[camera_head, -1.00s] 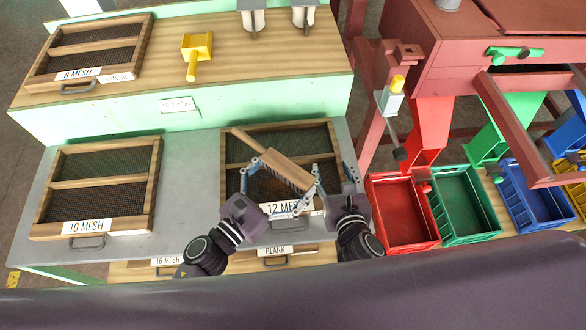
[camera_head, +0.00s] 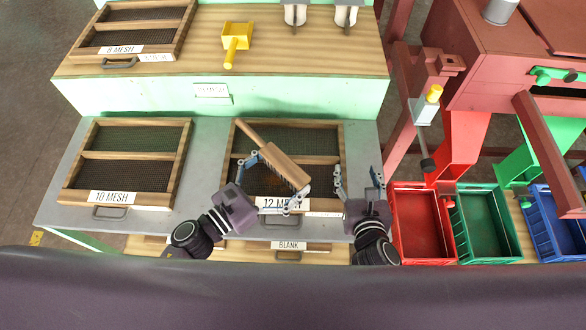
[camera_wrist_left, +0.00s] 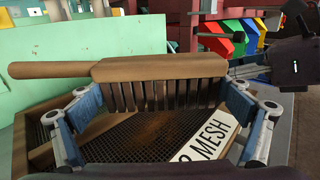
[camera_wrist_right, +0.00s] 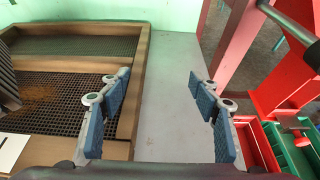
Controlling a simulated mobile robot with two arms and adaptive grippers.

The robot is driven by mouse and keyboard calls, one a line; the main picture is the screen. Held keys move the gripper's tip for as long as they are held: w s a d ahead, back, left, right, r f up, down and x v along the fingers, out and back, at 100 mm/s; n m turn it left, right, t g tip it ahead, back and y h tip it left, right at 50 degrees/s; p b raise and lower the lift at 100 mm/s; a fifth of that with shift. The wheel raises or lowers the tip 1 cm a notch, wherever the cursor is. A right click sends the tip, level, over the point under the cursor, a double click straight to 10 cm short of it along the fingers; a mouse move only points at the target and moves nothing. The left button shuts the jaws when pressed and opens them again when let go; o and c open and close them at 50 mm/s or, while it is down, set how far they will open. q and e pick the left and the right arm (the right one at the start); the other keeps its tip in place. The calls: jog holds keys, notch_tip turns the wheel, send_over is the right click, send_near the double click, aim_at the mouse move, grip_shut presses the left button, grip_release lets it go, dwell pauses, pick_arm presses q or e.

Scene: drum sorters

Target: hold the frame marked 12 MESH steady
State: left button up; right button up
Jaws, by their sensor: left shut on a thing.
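The frame marked 12 MESH (camera_head: 335,156) lies on the grey bench, wooden with dark mesh. Some orange-brown material (camera_wrist_left: 160,130) shows on its mesh. My left gripper (camera_head: 272,180) is shut on a wooden brush (camera_head: 282,166), held over this frame with its bristles facing down. The brush also fills the left wrist view (camera_wrist_left: 160,68); whether the bristles touch the mesh I cannot tell. My right gripper (camera_head: 358,184) is open and empty at the frame's right side. In the right wrist view, its left finger is near the frame's right rail (camera_wrist_right: 138,75) and its right finger is over bare bench.
The 10 MESH frame (camera_head: 82,158) lies to the left and the 8 MESH frame (camera_head: 185,30) on the upper shelf. A yellow scoop (camera_head: 236,38) is on that shelf. Red (camera_head: 398,230) and green (camera_head: 460,235) bins stand right, by a red machine.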

aim_at(270, 165)
pick_arm(q)
jog(key=a+f, duration=0.2)
jog(key=a, duration=0.1)
jog(key=shift+s+a+y, duration=0.1)
jog(key=shift+a+y, duration=0.1)
jog(key=shift+y, duration=0.1)
jog(key=shift+w+a+r, duration=0.1)
jog(key=shift+w+r, duration=0.1)
jog(key=shift+w, duration=0.1)
jog(key=shift+d+r, duration=0.15)
jog(key=shift+d, duration=2.5)
jog(key=shift+d+r, duration=0.1)
jog(key=shift+d, duration=2.5)
jog(key=shift+d+r, duration=0.1)
jog(key=shift+d, duration=0.7)
jog(key=shift+d+r, duration=0.15)
jog(key=shift+d, duration=0.25)
jog(key=shift+c, duration=0.7)
jog(key=shift+w+a+r, duration=0.1)
jog(key=shift+w+a, duration=0.05)
jog(key=shift+a, duration=1.25)
jog(key=shift+w+a+r, duration=0.1)
jog(key=shift+w+a, duration=0.05)
jog(key=shift+a, duration=1.2)
jog(key=shift+a+r, duration=0.15)
jog(key=shift+a, duration=1.65)
jog(key=shift+a+r, duration=0.1)
jog(key=shift+a, duration=1.65)
jog(key=shift+r, duration=0.15)
